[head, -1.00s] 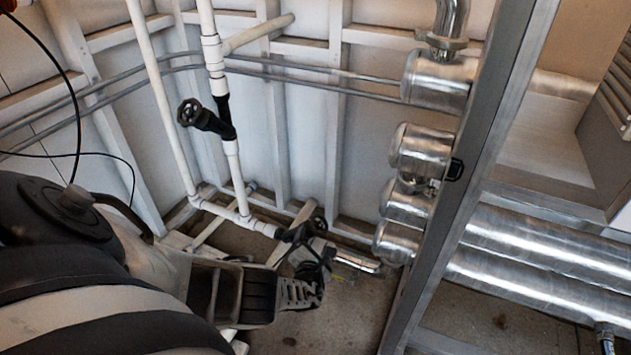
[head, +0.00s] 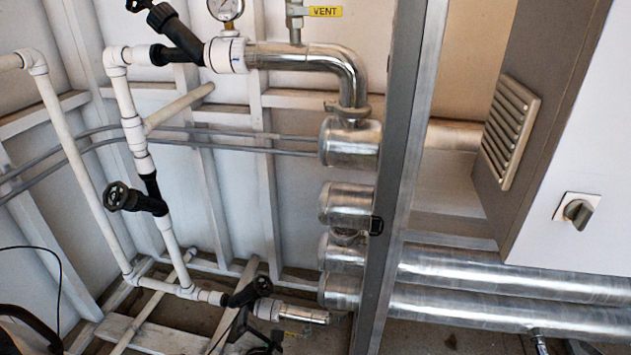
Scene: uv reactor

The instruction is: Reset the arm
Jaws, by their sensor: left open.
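My left gripper (head: 262,341) shows only as dark parts at the bottom edge, just below the lower black valve (head: 248,291). Most of it is cut off by the frame, and I cannot tell whether it touches the valve. Its jaws are open, with nothing seen between them. A dark piece of my left arm (head: 30,326) shows in the bottom left corner. My right gripper is not in view.
White pipes carry a middle black valve (head: 137,199) and an upper one (head: 176,33) beside a gauge (head: 226,8). Steel cylinders (head: 347,205) stand behind a grey metal post (head: 396,180). A cabinet with a rotary switch (head: 577,211) is at right.

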